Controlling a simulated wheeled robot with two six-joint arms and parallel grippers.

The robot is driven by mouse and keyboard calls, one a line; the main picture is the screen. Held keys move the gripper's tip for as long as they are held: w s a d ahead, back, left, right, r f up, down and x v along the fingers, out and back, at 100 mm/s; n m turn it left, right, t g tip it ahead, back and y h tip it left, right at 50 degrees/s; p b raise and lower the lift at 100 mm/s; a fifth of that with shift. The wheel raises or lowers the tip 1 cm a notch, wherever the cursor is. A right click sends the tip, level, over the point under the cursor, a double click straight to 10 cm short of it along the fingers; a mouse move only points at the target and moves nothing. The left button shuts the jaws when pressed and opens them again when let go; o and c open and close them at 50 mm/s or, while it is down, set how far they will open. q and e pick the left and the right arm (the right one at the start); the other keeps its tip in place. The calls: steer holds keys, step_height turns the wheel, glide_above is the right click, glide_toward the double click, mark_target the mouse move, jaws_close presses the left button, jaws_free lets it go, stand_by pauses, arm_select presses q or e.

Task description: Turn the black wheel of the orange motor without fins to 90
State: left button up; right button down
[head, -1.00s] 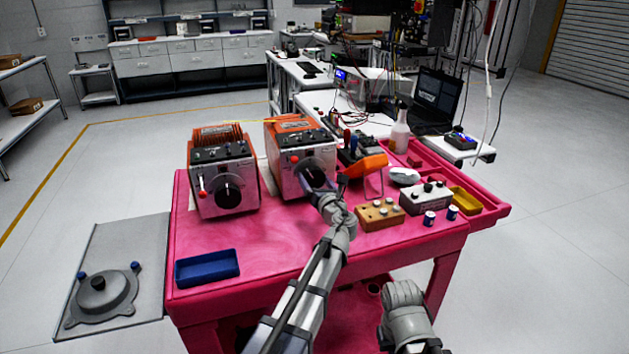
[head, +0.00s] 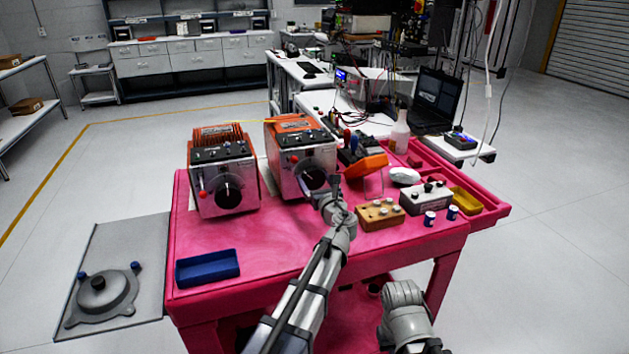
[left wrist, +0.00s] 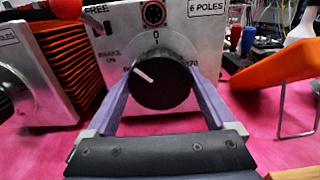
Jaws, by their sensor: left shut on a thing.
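The orange motor without fins (head: 290,134) stands at the back middle of the pink table, with a silver front panel. Its black wheel (head: 313,178) also shows large in the left wrist view (left wrist: 160,84). The wheel's white mark points up and left, between the 0 at the top and a partly hidden label at the left. My left gripper (head: 329,184) is at this wheel. In the left wrist view its two fingers lie on either side of the wheel, shut on it. My right gripper is not in view; only a grey part of my right arm shows.
The finned orange motor (head: 222,170) stands just to the left. A blue tray (head: 207,268) lies at the table's front left. An orange stand (head: 367,164), a wooden block with knobs (head: 380,214) and a grey box (head: 426,198) are to the right. The front middle is clear.

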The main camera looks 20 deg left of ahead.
arm_select(q)
steer(key=n, duration=0.4)
steer(key=shift+n, duration=2.3)
steer(key=o, duration=1.1)
steer(key=shift+s, duration=0.1)
steer(key=v, duration=0.7)
steer(key=shift+s+d, duration=0.2)
steer(key=shift+s, duration=0.1)
